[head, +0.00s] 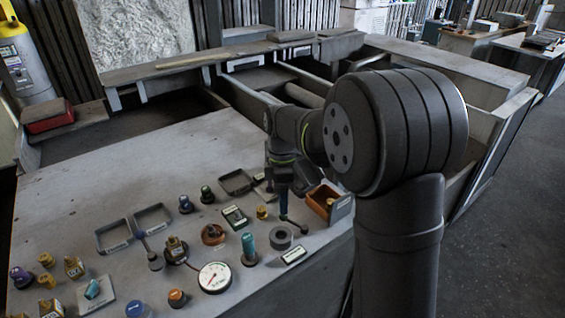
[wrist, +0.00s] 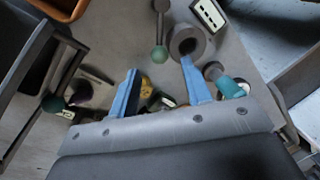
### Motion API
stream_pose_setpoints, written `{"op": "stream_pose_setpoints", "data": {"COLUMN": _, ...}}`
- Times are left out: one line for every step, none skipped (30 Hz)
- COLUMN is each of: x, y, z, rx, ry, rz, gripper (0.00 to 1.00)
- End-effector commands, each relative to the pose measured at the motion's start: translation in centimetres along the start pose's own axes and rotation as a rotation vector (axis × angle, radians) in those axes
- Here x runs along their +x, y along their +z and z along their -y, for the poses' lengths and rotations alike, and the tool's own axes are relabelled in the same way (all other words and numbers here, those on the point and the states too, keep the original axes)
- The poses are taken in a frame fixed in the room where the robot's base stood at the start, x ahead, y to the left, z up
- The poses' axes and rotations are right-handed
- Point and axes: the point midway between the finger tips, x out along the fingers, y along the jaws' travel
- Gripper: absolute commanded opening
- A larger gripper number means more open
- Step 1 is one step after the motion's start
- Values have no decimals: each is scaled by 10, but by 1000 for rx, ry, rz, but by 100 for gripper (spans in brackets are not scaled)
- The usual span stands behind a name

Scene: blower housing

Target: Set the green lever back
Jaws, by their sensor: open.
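The green lever shows in the wrist view as a green ball (wrist: 159,53) on a thin grey rod that runs up to the top edge. My gripper (wrist: 160,66) is open, with its two blue fingers on either side of the ball's position in this view. I cannot tell whether a finger touches it or how high the fingers are above it. In the head view my gripper (head: 284,212) points down at the right part of the panel, and the lever's rod (head: 296,225) shows beside its tips. The ball is mostly hidden there.
Close by are a dark ring (head: 281,237), a teal handle (head: 248,247), an orange bin (head: 323,200) and a white label (head: 293,255). A round gauge (head: 214,277) and several knobs crowd the panel (head: 100,195) to the left. The panel's back left is clear.

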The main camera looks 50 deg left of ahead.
Motion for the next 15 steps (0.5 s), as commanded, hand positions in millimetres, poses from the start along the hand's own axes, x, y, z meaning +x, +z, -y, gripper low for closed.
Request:
{"op": "stream_pose_setpoints", "data": {"x": -15, "y": 0, "z": -1, "rx": 0, "ry": 6, "rz": -1, "gripper": 45}}
{"op": "stream_pose_setpoints", "data": {"x": -22, "y": 0, "z": -1, "rx": 0, "ry": 6, "rz": -1, "gripper": 45}}
{"op": "stream_pose_setpoints", "data": {"x": -32, "y": 0, "z": -1, "rx": 0, "ry": 5, "rz": -1, "gripper": 45}}
{"op": "stream_pose_setpoints", "data": {"x": -39, "y": 0, "z": -1, "rx": 0, "ry": 5, "rz": -1, "gripper": 45}}
{"op": "stream_pose_setpoints", "data": {"x": -47, "y": 0, "z": 0, "rx": 0, "ry": 5, "rz": -1, "gripper": 45}}
{"op": "stream_pose_setpoints", "data": {"x": -57, "y": 0, "z": -1, "rx": 0, "ry": 4, "rz": -1, "gripper": 45}}
{"op": "stream_pose_setpoints", "data": {"x": -64, "y": 0, "z": -1, "rx": 0, "ry": 6, "rz": -1, "gripper": 45}}
{"op": "stream_pose_setpoints", "data": {"x": -71, "y": 0, "z": 0, "rx": 0, "ry": 5, "rz": -1, "gripper": 45}}
{"op": "stream_pose_setpoints", "data": {"x": -81, "y": 0, "z": 0, "rx": 0, "ry": 5, "rz": -1, "gripper": 45}}
{"op": "stream_pose_setpoints", "data": {"x": -87, "y": 0, "z": -1, "rx": 0, "ry": 5, "rz": -1, "gripper": 45}}
{"op": "stream_pose_setpoints", "data": {"x": -93, "y": 0, "z": 0, "rx": 0, "ry": 4, "rz": -1, "gripper": 45}}
{"op": "stream_pose_setpoints", "data": {"x": -100, "y": 0, "z": 0, "rx": 0, "ry": 4, "rz": -1, "gripper": 45}}
{"op": "stream_pose_setpoints", "data": {"x": -105, "y": 0, "z": 0, "rx": 0, "ry": 4, "rz": -1, "gripper": 45}}
{"op": "stream_pose_setpoints", "data": {"x": -110, "y": 0, "z": 0, "rx": 0, "ry": 4, "rz": -1, "gripper": 45}}
{"op": "stream_pose_setpoints", "data": {"x": -115, "y": 0, "z": 0, "rx": 0, "ry": 3, "rz": -1, "gripper": 45}}
